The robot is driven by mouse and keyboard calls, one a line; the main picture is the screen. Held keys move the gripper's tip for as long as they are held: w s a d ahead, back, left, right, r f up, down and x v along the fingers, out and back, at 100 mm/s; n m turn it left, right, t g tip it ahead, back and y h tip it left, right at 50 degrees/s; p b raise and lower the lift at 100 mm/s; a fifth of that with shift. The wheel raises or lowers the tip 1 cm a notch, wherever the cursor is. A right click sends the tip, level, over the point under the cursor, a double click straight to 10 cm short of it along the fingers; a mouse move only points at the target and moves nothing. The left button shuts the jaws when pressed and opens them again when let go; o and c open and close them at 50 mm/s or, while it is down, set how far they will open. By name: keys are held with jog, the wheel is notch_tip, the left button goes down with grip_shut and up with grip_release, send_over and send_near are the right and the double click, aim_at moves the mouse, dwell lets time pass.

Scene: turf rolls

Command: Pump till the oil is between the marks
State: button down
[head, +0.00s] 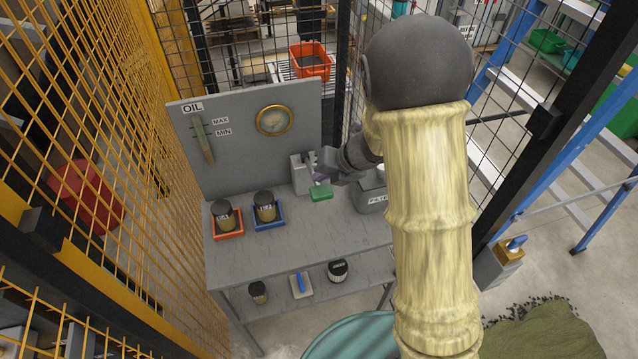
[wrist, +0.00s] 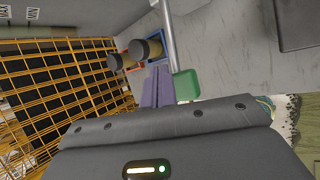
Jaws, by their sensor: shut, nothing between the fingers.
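The oil sight tube (head: 204,142) is on the grey back panel under the OIL sign, beside the MAX (head: 220,120) and MIN (head: 223,132) labels. Tan oil fills its lower part; its top looks near or a little below MIN, too small to be sure. A green grip (head: 320,193) sits low in front of a grey pump block (head: 301,174) on the bench. In the wrist view the green grip (wrist: 187,85) ends a grey lever (wrist: 168,35). My gripper (head: 318,180) is shut and empty, its purple fingers (wrist: 156,88) close beside the grip; contact is unclear.
Labelled jars stand in a red tray (head: 229,236) and a blue tray (head: 268,227) on the bench (head: 300,245). A grey FILTER box (head: 372,203) is right of the grip. A round gauge (head: 274,120) hangs on the panel. Yellow mesh (head: 100,130) closes the left.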

aim_at(329, 190)
jog(key=shift+s+d+f+b, duration=0.1)
jog(key=shift+s+f+b, duration=0.1)
jog(key=shift+f+b, duration=0.8)
jog(key=shift+s+f+b, duration=0.2)
jog(key=shift+f+b, duration=0.75)
jog(key=shift+f, duration=0.15)
jog(key=shift+s+d+f+b, duration=0.1)
jog(key=shift+s+f+b, duration=0.1)
jog(key=shift+f+b, duration=0.8)
dwell(3.1)
jog(key=shift+s+r, duration=0.1)
jog(key=shift+r, duration=0.2)
notch_tip(329, 190, up, 6)
jog(key=w+p, duration=0.2)
jog(key=p, duration=0.5)
jog(key=shift+a+r, duration=0.2)
dwell(0.6)
